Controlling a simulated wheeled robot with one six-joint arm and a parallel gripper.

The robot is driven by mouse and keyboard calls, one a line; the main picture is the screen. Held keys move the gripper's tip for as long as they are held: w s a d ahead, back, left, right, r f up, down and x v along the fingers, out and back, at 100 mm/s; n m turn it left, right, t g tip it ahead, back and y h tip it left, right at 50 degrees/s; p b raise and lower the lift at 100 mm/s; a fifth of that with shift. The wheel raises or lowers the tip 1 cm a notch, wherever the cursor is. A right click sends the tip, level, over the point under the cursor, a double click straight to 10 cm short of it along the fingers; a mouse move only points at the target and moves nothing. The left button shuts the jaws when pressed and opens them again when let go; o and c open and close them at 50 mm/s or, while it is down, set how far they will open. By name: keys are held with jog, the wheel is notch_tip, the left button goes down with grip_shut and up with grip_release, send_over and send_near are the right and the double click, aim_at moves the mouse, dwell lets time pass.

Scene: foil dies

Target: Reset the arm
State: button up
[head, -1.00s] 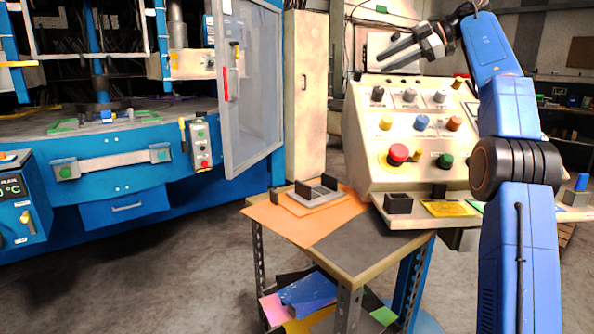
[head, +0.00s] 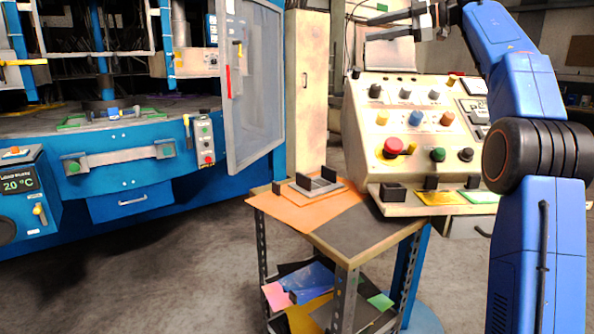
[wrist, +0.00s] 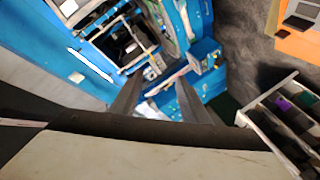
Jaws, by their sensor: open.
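My gripper (head: 372,28) is in the upper part of the head view, held in the air above the control console (head: 420,135). Its two fingers point left and are spread apart with nothing between them. In the wrist view the two fingers (wrist: 157,95) also show apart and empty, with the blue press (wrist: 80,60) blurred beyond them. My blue arm rises along the right side of the head view.
A cart (head: 350,255) below the console carries an orange sheet (head: 290,212) and a small grey fixture (head: 318,184). The grey floor (head: 190,270) between them is clear.

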jog(key=s+r+m+t, duration=0.5)
jog(key=r+t, duration=0.4)
jog(key=r, duration=0.3)
jog(key=s+d+f+m+t+h, duration=0.1)
jog(key=s+d+m+t+h, duration=0.1)
jog(key=d+m+t+h, duration=0.4)
jog(key=s+d+f+m+g+h, duration=0.3)
jog(key=s+f, duration=0.4)
jog(key=f, duration=0.6)
jog(key=s+d+f+m+g+h, duration=0.1)
jog(key=s+f+m+g+h, duration=0.35)
jog(key=f, duration=0.85)
jog(key=s+d+f+m+g+h, duration=0.15)
jog(key=s+f+m+h, duration=0.3)
jog(key=s+f, duration=0.65)
jog(key=s+a+f+g+y, duration=0.1)
jog(key=s+a+f+g, duration=0.2)
jog(key=s+f, duration=0.9)
jog(key=s+a+f+g+y, duration=0.2)
jog(key=s+f+g, duration=0.3)
jog(key=s+f, duration=0.7)
notch_tip(320, 180, down, 8)
jog(key=shift+s+a, duration=0.15)
jog(key=shift+a, duration=0.4)
